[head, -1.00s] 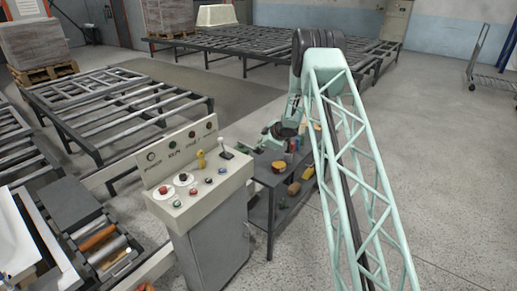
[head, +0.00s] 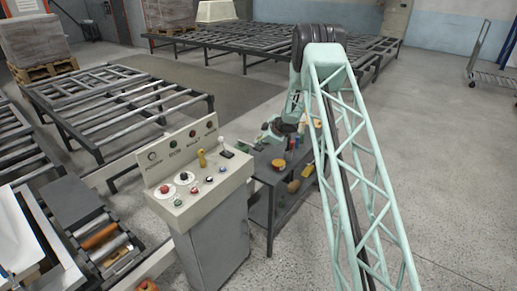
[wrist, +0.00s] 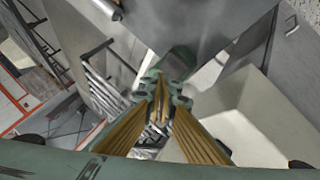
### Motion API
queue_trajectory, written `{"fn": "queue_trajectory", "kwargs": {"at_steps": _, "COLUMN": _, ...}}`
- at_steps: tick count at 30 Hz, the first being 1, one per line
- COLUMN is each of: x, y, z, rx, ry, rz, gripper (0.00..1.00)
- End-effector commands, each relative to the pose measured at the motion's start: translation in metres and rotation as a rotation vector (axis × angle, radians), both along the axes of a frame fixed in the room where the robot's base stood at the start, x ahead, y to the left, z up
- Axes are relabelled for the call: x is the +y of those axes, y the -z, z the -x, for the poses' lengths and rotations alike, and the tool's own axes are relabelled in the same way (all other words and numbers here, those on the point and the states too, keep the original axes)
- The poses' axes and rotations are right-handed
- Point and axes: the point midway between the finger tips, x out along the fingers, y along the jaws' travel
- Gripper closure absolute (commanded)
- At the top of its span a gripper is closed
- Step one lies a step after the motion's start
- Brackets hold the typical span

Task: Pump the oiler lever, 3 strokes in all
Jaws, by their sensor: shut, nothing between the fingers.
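A control console (head: 212,195) stands in the middle of the head view. A small lever with a white knob (head: 222,140) rises at its right end, and a yellow knob (head: 201,158) stands left of it. I cannot tell for sure which part is the oiler lever. My gripper (head: 246,147) is small in the head view, just right of the white-knobbed lever; whether they touch is unclear. In the wrist view my gripper (wrist: 163,80) is shut and empty, its fingertips together. A dark green piece (wrist: 181,62) lies just beyond the tips, partly hidden.
A dark shelf table (head: 285,185) with bottles and coloured items stands right of the console, under my arm. Roller frames (head: 110,105) stand to the left. A roller unit (head: 100,235) is at the lower left. Open floor (head: 450,170) lies at the right.

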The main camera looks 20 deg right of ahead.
Motion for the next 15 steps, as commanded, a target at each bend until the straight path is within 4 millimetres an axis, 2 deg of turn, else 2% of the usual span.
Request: {"fn": "queue_trajectory", "kwargs": {"at_steps": 15, "x": 0.0, "y": -0.028, "z": 0.0, "rx": 0.0, "ry": 0.0, "rz": 0.0, "gripper": 1.0}}
